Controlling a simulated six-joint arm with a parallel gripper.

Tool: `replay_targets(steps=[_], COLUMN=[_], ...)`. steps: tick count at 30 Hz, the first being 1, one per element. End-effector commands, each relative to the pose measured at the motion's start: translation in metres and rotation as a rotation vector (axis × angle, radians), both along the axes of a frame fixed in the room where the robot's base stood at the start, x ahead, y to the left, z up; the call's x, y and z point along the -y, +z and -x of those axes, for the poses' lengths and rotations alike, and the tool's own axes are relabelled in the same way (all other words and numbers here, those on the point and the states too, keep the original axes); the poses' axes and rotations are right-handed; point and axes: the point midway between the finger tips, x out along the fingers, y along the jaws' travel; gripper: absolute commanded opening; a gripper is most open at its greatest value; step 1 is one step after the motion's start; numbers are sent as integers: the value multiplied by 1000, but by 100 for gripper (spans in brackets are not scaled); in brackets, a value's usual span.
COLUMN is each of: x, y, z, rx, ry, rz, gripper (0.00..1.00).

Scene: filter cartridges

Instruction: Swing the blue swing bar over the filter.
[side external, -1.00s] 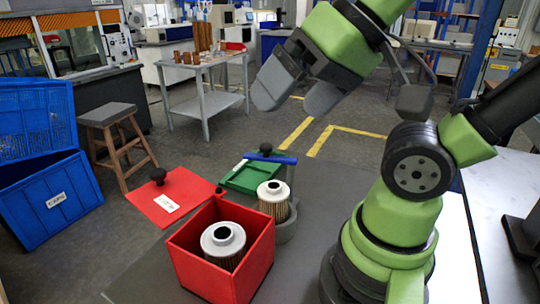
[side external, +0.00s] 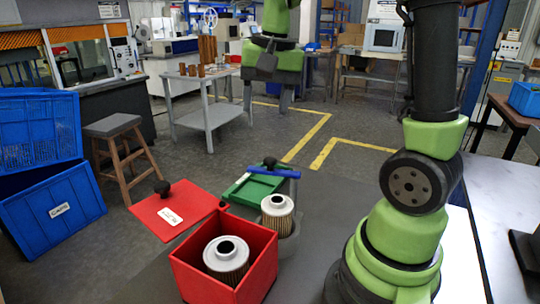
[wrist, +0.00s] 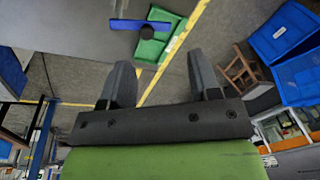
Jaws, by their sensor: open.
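The blue swing bar (side external: 275,172) lies level behind the pleated filter (side external: 278,213), which stands in a grey holder (side external: 287,246). The bar's right end is near the holder's rear post, and its left end reaches toward the green lid. The bar is not across the filter top. In the wrist view the bar (wrist: 140,25) shows at the top, beyond my fingertips. My gripper (side external: 266,102) is high and well away from the bar, pointing down. In the wrist view my gripper (wrist: 160,60) has its fingers apart with nothing between them.
A red box (side external: 240,285) with another filter (side external: 226,257) stands at front left of the holder. A red lid (side external: 165,210) and a green lid (side external: 250,190) lie nearby. Blue crates (side external: 50,205) and a stool (side external: 112,130) are at left. The grey surface right of the holder is clear.

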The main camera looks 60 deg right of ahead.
Motion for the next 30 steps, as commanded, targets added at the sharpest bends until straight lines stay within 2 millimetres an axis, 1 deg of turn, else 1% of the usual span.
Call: replay_targets(steps=[1, 3, 6, 9, 11, 14, 24, 27, 30], x=[14, 28, 43, 49, 51, 51, 50, 50, 50], y=[-10, -21, -32, -39, -43, -54, -115, -127, -135], z=[-7, -12, -17, -18, -18, -18, -18, -18, -18], rx=[-45, -91, -134, -157, -161, -164, -163, -161, -160], ry=[-54, -114, -173, -201, -207, -206, -204, -204, -204], rz=[-8, -14, -20, -23, -23, -23, -25, -24, -24], gripper=[57, 57, 57, 57, 57, 57, 57, 57, 57])
